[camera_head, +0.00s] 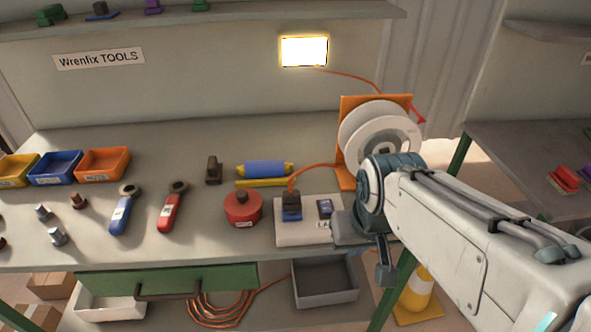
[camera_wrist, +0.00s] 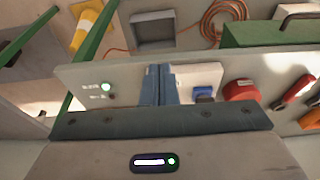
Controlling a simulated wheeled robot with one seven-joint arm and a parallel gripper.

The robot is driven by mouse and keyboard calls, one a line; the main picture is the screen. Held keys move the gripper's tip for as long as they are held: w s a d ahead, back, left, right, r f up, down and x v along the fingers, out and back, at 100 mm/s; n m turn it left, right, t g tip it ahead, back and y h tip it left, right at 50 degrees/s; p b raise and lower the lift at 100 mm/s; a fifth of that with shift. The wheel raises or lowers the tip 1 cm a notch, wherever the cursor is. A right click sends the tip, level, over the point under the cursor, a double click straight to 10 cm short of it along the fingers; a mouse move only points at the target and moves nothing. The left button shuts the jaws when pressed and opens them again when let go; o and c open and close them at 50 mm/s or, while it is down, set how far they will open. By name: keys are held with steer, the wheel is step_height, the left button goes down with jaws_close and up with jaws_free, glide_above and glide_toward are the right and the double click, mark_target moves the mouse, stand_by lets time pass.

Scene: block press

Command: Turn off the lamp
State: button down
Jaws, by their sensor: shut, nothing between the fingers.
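The lamp (camera_head: 304,51) on the back wall is lit and glows bright white. A white panel (camera_head: 290,235) on the bench bears a blue plug-like block (camera_head: 291,205) and a small dark blue switch-like piece (camera_head: 325,208). The panel's label is partly hidden by my gripper and reads "LA". In the wrist view my gripper (camera_wrist: 158,72) is shut and empty, its two blue fingers side by side. The panel (camera_wrist: 210,72) shows just right of the fingers there, with the blue block (camera_wrist: 203,92). The dark blue piece is hidden in that view.
An orange cable reel (camera_head: 348,175) stands behind my arm. A red round tin (camera_head: 242,208) sits left of the panel. Blue (camera_head: 122,212) and red (camera_head: 171,208) tools lie further left. A grey bin (camera_head: 325,283) is below the bench.

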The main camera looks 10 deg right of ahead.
steer(key=shift+d, duration=0.15)
steer(key=w+r+p, duration=0.1)
steer(key=w+r, duration=0.1)
steer(key=w, duration=0.7)
steer(key=w+r+p, duration=0.2)
steer(key=w, duration=0.7)
steer(key=shift+w+a+r, duration=0.25)
steer(key=shift+a, duration=0.05)
steer(key=shift+f, duration=0.1)
steer(key=p, duration=0.1)
glide_above(328, 208)
steer(key=f, duration=1.2)
steer(key=shift+s+f, duration=0.1)
steer(key=shift+s, duration=0.2)
steer(key=shift+s+f, duration=0.1)
steer(key=shift+f, duration=0.6)
